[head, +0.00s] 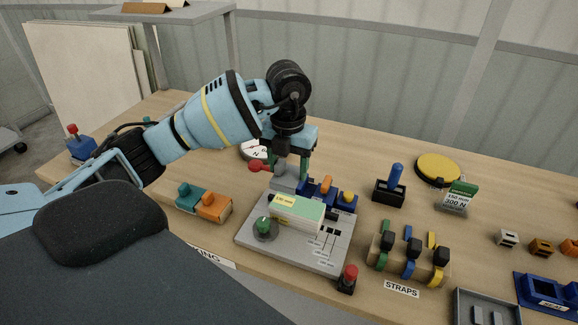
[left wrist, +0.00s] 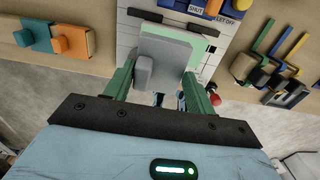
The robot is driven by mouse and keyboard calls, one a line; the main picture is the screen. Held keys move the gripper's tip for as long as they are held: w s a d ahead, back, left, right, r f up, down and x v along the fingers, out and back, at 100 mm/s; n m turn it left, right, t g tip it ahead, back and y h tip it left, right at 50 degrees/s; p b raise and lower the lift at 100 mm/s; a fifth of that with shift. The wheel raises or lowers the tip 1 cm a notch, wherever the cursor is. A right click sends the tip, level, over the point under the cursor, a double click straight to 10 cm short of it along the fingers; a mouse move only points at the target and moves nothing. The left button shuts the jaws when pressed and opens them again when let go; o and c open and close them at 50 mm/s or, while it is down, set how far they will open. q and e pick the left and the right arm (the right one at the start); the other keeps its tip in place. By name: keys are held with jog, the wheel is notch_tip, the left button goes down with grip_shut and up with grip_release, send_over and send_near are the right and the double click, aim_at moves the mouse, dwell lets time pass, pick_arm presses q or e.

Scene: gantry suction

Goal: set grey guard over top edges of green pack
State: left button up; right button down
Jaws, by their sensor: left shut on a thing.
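My left gripper (head: 290,160) has green fingers and points down behind the pack. It is shut on the grey guard (head: 284,184), held near the back left of the pack. In the left wrist view the guard (left wrist: 165,57) sits between the fingers (left wrist: 156,90) and covers much of what lies beyond. The green pack (head: 298,212), pale with a green top and a yellow label, lies on the grey station plate (head: 260,245). Only a strip of the pack (left wrist: 205,28) shows past the guard in the wrist view. I cannot tell whether guard and pack touch. My right gripper is not in view.
A green knob (head: 264,227) and a red button (head: 348,278) stand near the plate's front. Blue, orange and yellow parts (head: 328,188) stand behind the pack. A strap rack (head: 408,258) is to the right, teal and orange blocks (head: 203,203) to the left.

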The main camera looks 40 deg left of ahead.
aim_at(293, 176)
pick_arm(q)
jog(key=shift+w+d, duration=0.2)
jog(key=shift+d, duration=0.4)
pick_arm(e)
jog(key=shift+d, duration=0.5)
pick_arm(q)
jog(key=shift+a, duration=0.1)
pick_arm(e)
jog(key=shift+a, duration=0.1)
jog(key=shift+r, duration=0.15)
